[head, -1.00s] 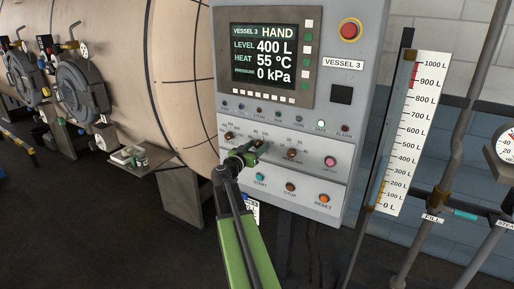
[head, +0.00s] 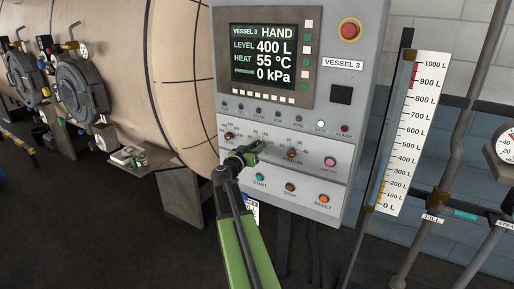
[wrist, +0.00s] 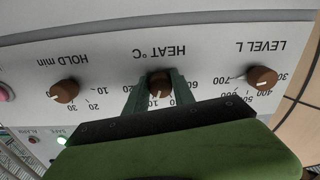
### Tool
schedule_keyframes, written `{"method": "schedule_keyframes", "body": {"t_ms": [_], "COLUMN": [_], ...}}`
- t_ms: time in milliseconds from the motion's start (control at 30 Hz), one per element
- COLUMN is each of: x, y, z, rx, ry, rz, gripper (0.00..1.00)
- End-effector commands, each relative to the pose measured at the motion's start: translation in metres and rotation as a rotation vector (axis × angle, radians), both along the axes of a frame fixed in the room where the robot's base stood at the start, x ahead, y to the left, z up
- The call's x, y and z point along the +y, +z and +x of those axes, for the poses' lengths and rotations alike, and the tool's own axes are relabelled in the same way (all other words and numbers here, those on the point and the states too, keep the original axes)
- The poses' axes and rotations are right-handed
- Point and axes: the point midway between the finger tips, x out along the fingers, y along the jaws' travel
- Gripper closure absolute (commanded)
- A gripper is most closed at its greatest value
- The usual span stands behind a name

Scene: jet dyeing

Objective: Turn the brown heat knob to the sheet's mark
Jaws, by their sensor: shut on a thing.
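The brown heat knob (wrist: 160,82) is in the middle of the wrist view, under the upside-down label HEAT °C. My gripper (wrist: 159,90) has its two green fingers on either side of the knob and is shut on it. The knob's white pointer line points down in that view, toward a partly hidden number. In the head view my gripper (head: 256,150) is at the control panel and hides the heat knob. The panel's display (head: 264,55) reads HEAT 55 °C, LEVEL 400 L and 0 kPa. A small white sheet (head: 254,213) shows partly below the panel; its writing is unreadable.
The brown level knob (wrist: 262,77) and brown hold knob (wrist: 64,91) flank the heat knob. START (head: 259,177), STOP (head: 290,188) and RESET (head: 324,199) buttons sit just below. A red emergency button (head: 349,30) is at the panel's top right.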

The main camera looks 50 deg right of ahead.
Motion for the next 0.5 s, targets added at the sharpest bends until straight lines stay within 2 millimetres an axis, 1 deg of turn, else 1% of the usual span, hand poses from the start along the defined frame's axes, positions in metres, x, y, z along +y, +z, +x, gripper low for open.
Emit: {"method": "schedule_keyframes", "body": {"t_ms": [267, 500], "x": [0.0017, 0.0017], "y": [-0.0011, -0.0008], "z": [-0.0009, -0.0017], "rx": [0.193, 0.415], "ry": [0.0, 0.001], "rz": [-0.045, -0.099], "gripper": [1.0, 1.0]}}
